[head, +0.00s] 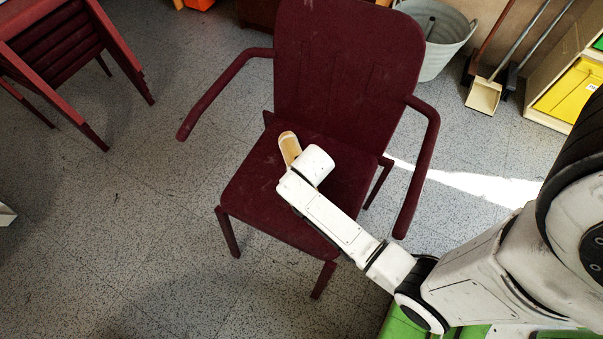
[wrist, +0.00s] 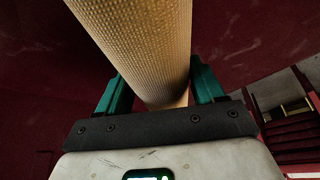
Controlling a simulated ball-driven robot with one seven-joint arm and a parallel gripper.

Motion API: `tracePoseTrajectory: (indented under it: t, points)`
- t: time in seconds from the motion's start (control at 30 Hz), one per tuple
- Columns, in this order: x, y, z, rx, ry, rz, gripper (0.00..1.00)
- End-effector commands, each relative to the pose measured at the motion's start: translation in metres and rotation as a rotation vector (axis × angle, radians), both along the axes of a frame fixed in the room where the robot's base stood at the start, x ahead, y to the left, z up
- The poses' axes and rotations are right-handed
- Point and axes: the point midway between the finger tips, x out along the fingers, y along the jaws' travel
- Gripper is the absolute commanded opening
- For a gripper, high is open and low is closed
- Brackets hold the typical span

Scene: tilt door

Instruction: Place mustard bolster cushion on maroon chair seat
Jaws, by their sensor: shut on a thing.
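The mustard bolster cushion (head: 289,148) is over the seat of the maroon chair, near its middle. In the wrist view the cushion (wrist: 140,40) is a woven tan cylinder between the two green fingers of my gripper (wrist: 163,92). The gripper is shut on it. In the head view my white wrist hides the fingers. The maroon chair seat (head: 250,190) is otherwise bare, with a tall backrest behind and an armrest on each side. I cannot tell whether the cushion touches the seat.
A grey bucket (head: 440,45), a dustpan (head: 483,95) and a shelf with a yellow bin (head: 570,88) are at the upper right. The speckled floor left of the maroon chair is clear.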

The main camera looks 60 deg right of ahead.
Motion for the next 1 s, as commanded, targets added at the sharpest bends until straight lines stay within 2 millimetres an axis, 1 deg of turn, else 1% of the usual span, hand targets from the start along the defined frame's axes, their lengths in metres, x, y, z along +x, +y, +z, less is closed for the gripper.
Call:
tracePoseTrajectory:
  t: [0.23,0.27,0.57,0.83,0.93,1.0]
  points:
    - [0.001,0.0,-0.004,-0.001,-0.001,0.0,0.25]
    - [0.001,0.0,-0.004,-0.001,-0.001,0.0,0.69]
    - [0.0,0.0,-0.004,-0.001,-0.001,0.0,0.97]
    - [-0.001,0.001,-0.003,0.001,0.001,0.0,0.97]
    - [-0.003,0.002,0.005,0.001,-0.001,0.0,0.97]
    - [-0.005,0.005,0.014,0.0,0.0,0.001,0.97]
